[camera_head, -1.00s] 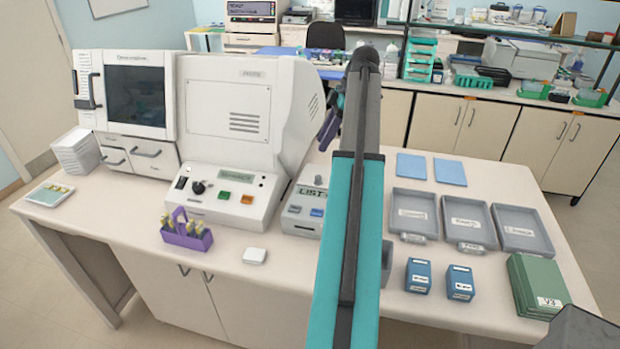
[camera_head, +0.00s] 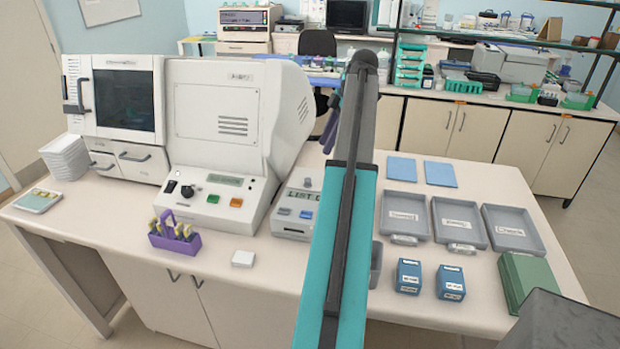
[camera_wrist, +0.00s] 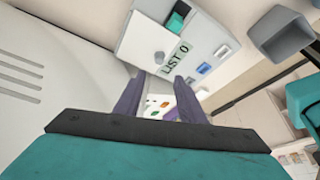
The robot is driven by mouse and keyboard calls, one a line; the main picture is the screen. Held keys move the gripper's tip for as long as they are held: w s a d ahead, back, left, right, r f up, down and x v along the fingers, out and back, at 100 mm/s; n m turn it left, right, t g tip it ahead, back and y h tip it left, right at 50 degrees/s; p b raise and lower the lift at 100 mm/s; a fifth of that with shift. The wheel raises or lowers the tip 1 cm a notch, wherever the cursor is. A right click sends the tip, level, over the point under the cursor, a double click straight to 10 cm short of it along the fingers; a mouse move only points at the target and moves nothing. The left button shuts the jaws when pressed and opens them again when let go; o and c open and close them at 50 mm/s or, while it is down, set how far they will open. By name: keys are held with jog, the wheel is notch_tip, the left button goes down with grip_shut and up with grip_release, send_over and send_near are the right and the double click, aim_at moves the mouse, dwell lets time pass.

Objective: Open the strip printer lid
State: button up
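The strip printer (camera_head: 293,227) is the small light-grey unit with a "LIST" display, right of the large white machine and partly behind my arm. In the wrist view its pale top panel (camera_wrist: 140,40) carries a round knob (camera_wrist: 159,58) beside the "LIST 0" display (camera_wrist: 175,60). This panel looks like the lid and appears flat and shut. My gripper (camera_wrist: 160,79) is open and empty, its two purple fingers apart and pointing toward the printer's knob side. I see no contact. In the head view the purple fingers (camera_head: 331,125) show above and behind the printer, partly hidden by my arm.
The large white machine (camera_head: 225,130) stands close left of the printer. A purple rack (camera_head: 174,240) and a white block (camera_head: 243,258) lie in front. Grey trays (camera_head: 459,244), blue boxes (camera_head: 450,283) and a green box (camera_head: 540,280) occupy the bench's right side.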

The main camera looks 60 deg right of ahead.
jog(key=b, duration=0.5)
send_near(307, 179)
jog(key=shift+s+b+x, duration=0.15)
jog(key=shift+b+x, duration=0.4)
jog(key=shift+x, duration=0.15)
jog(key=shift+s+b+x, duration=0.15)
jog(key=shift+b+x, duration=0.4)
jog(key=shift+x, duration=0.1)
jog(key=shift+w+a+f+p, duration=0.1)
jog(key=shift+f+p, duration=0.25)
jog(key=shift+f, duration=0.05)
jog(key=shift+p+x, duration=0.5)
jog(key=shift+x, duration=1.8)
grip_shut()
jog(key=shift+w+a+f, duration=0.1)
jog(key=shift+a, duration=0.3)
jog(key=shift+d, duration=0.35)
jog(key=shift+w, duration=0.15)
